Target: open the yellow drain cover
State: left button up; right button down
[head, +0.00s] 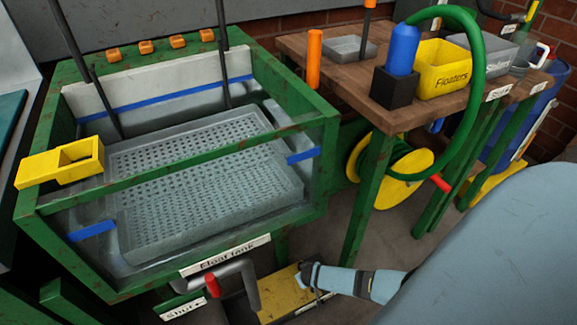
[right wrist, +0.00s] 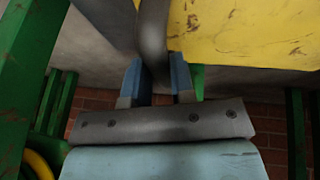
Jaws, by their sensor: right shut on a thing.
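The yellow drain cover (head: 283,298) is low on the floor in front of the float tank, with worn dark patches. It also fills the upper right of the right wrist view (right wrist: 255,30). My right gripper (head: 303,275) is at the cover's upper right corner in the head view. In the right wrist view its two blue fingers (right wrist: 154,78) are closed around a curved grey bar (right wrist: 153,35), which runs up beside the yellow surface. Whether the bar joins the cover is hidden. My left gripper is not in view.
The green-framed float tank (head: 180,268) with a grey perforated tray (head: 200,200) stands behind the cover. A grey pipe with a red handle (head: 213,285) hangs at its front. A wooden table (head: 375,105) and a yellow hose reel (head: 400,180) stand at right. Floor shows between them.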

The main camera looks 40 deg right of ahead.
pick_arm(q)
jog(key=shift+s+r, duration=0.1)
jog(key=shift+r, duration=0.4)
pick_arm(e)
jog(key=d, duration=0.2)
jog(key=s+d, duration=0.1)
jog(key=d, duration=0.3)
jog(key=shift+s+d, duration=0.3)
jog(key=shift+d, duration=0.05)
jog(key=c, duration=1)
grip_release()
jog(key=shift+o, duration=0.2)
pick_arm(q)
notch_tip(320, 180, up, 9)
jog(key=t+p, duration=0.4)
jog(key=p, duration=0.2)
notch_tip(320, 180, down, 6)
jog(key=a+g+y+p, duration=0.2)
jog(key=p, duration=0.1)
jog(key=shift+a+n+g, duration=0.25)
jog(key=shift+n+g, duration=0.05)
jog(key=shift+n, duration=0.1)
pick_arm(e)
jog(key=v, duration=1.3)
jog(key=shift+s+r, duration=0.15)
jog(key=shift+r, duration=0.2)
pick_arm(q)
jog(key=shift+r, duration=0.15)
pick_arm(e)
jog(key=shift+a, duration=0.15)
